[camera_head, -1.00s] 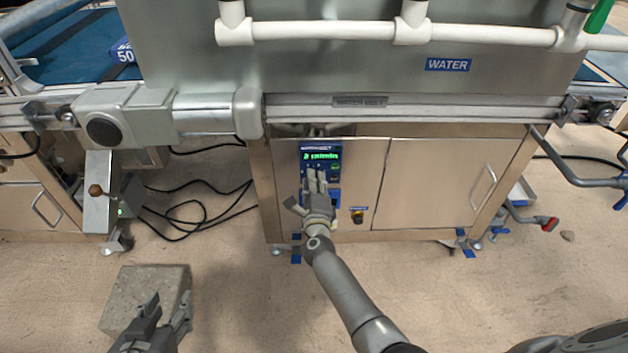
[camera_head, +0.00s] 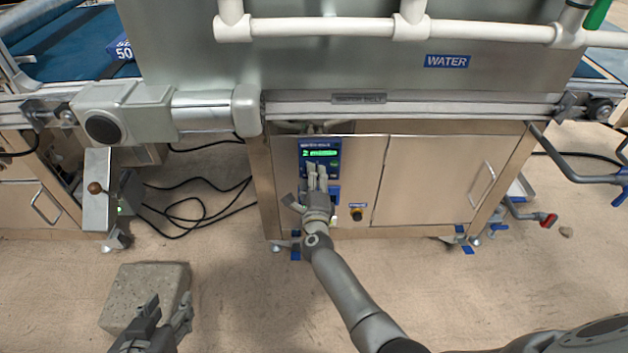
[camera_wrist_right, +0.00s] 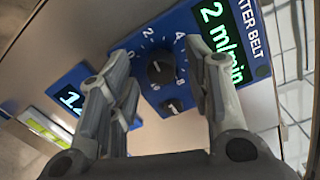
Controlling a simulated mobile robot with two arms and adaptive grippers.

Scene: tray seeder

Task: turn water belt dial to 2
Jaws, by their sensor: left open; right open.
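The water belt control panel (camera_head: 320,150) is a blue box on the steel cabinet, with a green-lit display. In the right wrist view the display (camera_wrist_right: 222,42) reads "2 m/min". The black dial (camera_wrist_right: 160,68) has a printed scale around it, and its small pale mark appears to face the 2 side. A smaller black knob (camera_wrist_right: 172,107) sits below it. My right gripper (camera_head: 317,172) is in front of the panel, open, with its fingers on either side of the dial; contact cannot be told. My left gripper (camera_head: 168,308) is open and empty at the lower left.
A second blue panel (camera_wrist_right: 72,100) with a display is beside the first in the wrist view. A concrete block (camera_head: 128,290) lies near my left gripper. Black cables (camera_head: 200,208) lie on the floor.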

